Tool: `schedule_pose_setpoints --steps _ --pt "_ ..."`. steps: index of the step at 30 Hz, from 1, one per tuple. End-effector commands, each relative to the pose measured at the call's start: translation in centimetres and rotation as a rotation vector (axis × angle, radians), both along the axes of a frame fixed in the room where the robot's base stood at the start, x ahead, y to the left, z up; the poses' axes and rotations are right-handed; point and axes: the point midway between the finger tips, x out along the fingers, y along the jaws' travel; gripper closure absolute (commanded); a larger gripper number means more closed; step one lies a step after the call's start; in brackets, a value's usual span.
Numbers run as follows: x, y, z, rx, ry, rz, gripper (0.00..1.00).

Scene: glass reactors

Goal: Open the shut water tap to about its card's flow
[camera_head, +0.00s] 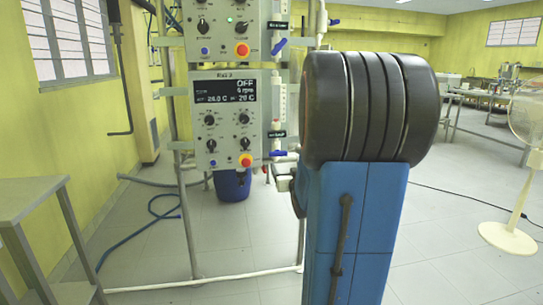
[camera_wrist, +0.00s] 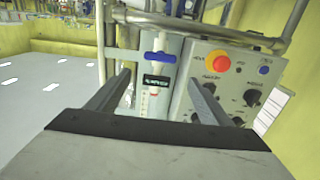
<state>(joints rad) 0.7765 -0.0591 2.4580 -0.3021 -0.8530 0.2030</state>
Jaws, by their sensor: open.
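A water tap with a blue handle (camera_head: 278,153) is on the pipe beside the lower control box in the head view. Its handle lies crosswise to the pipe. In the wrist view, which looks upside down, a blue handle (camera_wrist: 159,58) also lies across the white pipe, above a dark label card (camera_wrist: 158,83) too small to read surely. My gripper (camera_wrist: 160,78) is open and empty, its fingers left and right of the card and pipe in the picture. The handle appears just beyond the fingertips, apart from them. My arm hides most of the gripper in the head view.
The lower control box (camera_head: 225,115) shows OFF and has a red-yellow button. A second tap (camera_head: 279,45) above has its blue handle slanted. Metal frame rods stand around the pipe. A blue bucket (camera_head: 232,185) is below, a grey table (camera_head: 30,205) at left, a fan (camera_head: 510,235) at right.

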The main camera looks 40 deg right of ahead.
Motion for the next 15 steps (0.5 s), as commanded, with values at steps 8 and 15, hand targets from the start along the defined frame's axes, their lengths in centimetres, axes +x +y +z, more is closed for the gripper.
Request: schedule_pose_setpoints --steps 8,15 --pt "3.8 -2.3 -0.1 0.002 0.003 0.001 0.27" --pt "7.4 -4.4 -0.1 0.000 0.002 0.002 0.27"
